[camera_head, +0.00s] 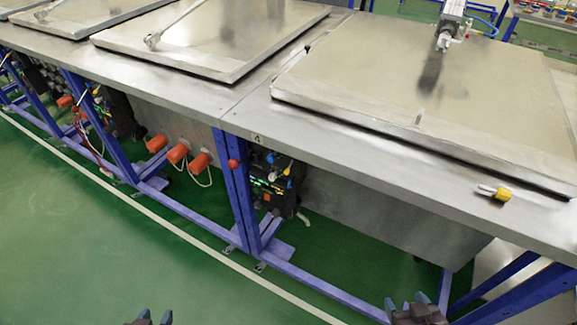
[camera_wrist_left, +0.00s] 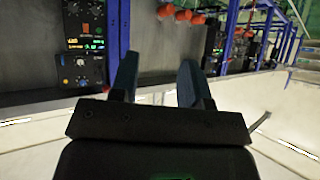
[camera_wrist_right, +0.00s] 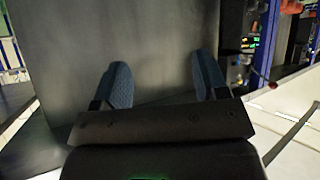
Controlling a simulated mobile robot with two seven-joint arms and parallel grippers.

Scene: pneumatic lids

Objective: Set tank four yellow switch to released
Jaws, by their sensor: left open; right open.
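A small yellow switch (camera_head: 503,194) with a pale lever end pointing left sits on the metal edge of the right-hand tank, near the lid's front right corner. A "4" label (camera_head: 257,138) marks the front edge of this tank. The tank's large flat lid (camera_head: 350,85) lies down on the top. I cannot read the switch's state. My left gripper (camera_head: 154,316) is at the bottom edge, over the floor, far left of the switch. My right gripper (camera_head: 408,301) is below and left of the switch, in front of the tank. Both are open and empty.
A control box (camera_head: 268,190) with lights hangs under the tank's left end by a blue post (camera_head: 238,185). Orange plugs (camera_head: 177,152) hang further left. A pneumatic cylinder (camera_head: 452,15) stands over the lid. The green floor (camera_head: 90,240) in front is clear.

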